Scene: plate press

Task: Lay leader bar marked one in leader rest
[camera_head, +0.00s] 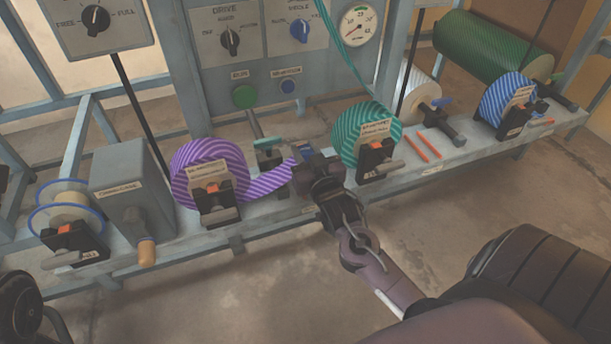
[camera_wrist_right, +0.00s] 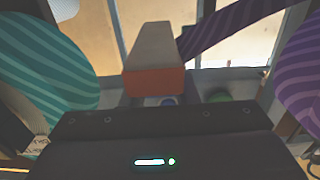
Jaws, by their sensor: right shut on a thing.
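My right gripper (camera_head: 314,168) is shut in front of the panel, between the purple roll and the green roll. A purple striped strip (camera_head: 268,184) runs from the purple striped roll (camera_head: 207,160) to the gripper. In the right wrist view a grey and orange block (camera_wrist_right: 155,78) stands out beyond my gripper's dark housing, beside the purple strip (camera_wrist_right: 235,25). It is likely the leader bar; no mark one is readable. A small grey fixture with a teal top (camera_head: 268,145) sits left of the gripper; I cannot tell if it is the leader rest. My left gripper is not in view.
A green striped roll (camera_head: 366,132) stands right of the gripper, its strip rising past the gauge. Orange sticks (camera_head: 430,143) lie on the shelf. A blue striped roll (camera_head: 507,98) is farther right, and a grey box (camera_head: 128,195) at left. Knobs line the panel above.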

